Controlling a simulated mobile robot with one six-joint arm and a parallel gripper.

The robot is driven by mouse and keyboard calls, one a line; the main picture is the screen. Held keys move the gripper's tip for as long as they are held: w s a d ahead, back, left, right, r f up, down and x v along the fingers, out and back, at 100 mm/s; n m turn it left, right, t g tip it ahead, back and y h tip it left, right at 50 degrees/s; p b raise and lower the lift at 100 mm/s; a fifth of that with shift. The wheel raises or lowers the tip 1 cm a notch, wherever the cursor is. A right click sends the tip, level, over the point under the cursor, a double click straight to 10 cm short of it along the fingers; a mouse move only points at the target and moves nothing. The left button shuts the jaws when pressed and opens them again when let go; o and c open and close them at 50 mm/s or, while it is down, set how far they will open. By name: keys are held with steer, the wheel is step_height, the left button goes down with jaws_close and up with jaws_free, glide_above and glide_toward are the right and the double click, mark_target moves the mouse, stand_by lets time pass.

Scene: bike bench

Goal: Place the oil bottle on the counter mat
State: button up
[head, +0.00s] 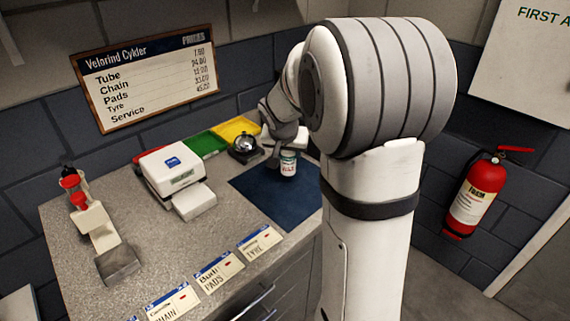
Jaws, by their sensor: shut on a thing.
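My gripper (286,157) is over the dark blue counter mat (262,201), at the back right of the counter. It is shut on a small bottle with a white label and red letters (289,167), which I take for the oil bottle. The bottle looks upright, over the far part of the mat. The label is too small to read surely, and I cannot tell whether the base touches the mat. My arm hides the mat's right side and part of the gripper.
A round dark and silver bell-like thing (244,146) stands just left of the gripper. Green (206,144) and yellow (237,130) trays are behind it. A white machine (172,170) stands left of the mat. Price cards (219,270) line the front edge. The mat's near part is clear.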

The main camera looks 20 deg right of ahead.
mark_target(288, 162)
steer(key=shift+s+f, duration=0.1)
steer(key=shift+f, duration=1.85)
steer(key=shift+f+b, duration=0.15)
steer(key=shift+b, duration=0.15)
steer(key=o, duration=1)
steer(key=shift+o, duration=0.2)
